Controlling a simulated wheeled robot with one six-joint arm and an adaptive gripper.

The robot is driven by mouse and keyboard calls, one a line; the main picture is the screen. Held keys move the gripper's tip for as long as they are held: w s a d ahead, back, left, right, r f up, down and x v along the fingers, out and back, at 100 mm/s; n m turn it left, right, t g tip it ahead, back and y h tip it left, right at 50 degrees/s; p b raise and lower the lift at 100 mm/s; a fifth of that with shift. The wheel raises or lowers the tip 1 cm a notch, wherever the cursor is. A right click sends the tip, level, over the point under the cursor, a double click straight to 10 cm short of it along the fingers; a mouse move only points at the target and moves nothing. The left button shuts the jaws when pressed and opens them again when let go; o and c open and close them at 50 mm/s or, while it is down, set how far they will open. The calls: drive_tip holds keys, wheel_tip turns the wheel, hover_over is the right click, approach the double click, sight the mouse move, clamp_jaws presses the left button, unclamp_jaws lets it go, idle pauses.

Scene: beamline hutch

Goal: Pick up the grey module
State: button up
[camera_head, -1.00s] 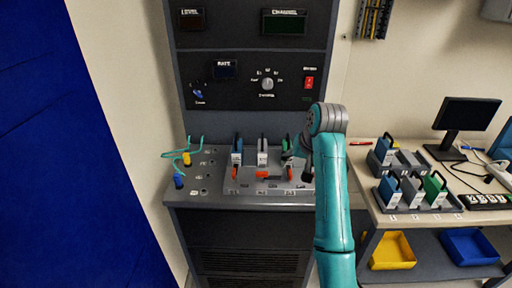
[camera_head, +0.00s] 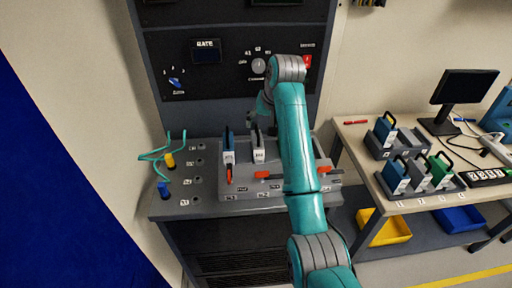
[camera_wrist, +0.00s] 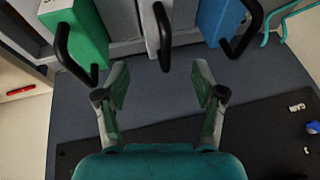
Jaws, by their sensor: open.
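A grey module (camera_head: 259,154) with a black loop handle stands upright in the console dock, right of a blue module (camera_head: 228,153). In the wrist view the grey module (camera_wrist: 152,20) is at top centre, between a green module (camera_wrist: 75,30) and the blue module (camera_wrist: 220,18). My gripper (camera_wrist: 160,88) is open and empty, its fingers spread. The grey module's handle shows just beyond the gap between the fingertips. In the head view my gripper (camera_head: 260,112) is over the grey module, partly hidden by my arm, which also hides the green module.
Red levers (camera_head: 262,174) sit along the dock front. Cables with yellow and blue plugs (camera_head: 163,188) stand at the console's left. The right bench has a rack with another grey module (camera_head: 417,175), blue and green modules, and a monitor (camera_head: 464,87).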

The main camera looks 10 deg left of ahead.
sight(258, 146)
drive_tip(key=shift+s+x, duration=0.1)
drive_tip(key=shift+x, duration=1.45)
drive_tip(key=shift+s+x, duration=0.15)
drive_tip(key=shift+x, duration=1.35)
drive_tip(key=shift+d+f, duration=0.1)
drive_tip(key=shift+d, duration=0.05)
clamp_jaws()
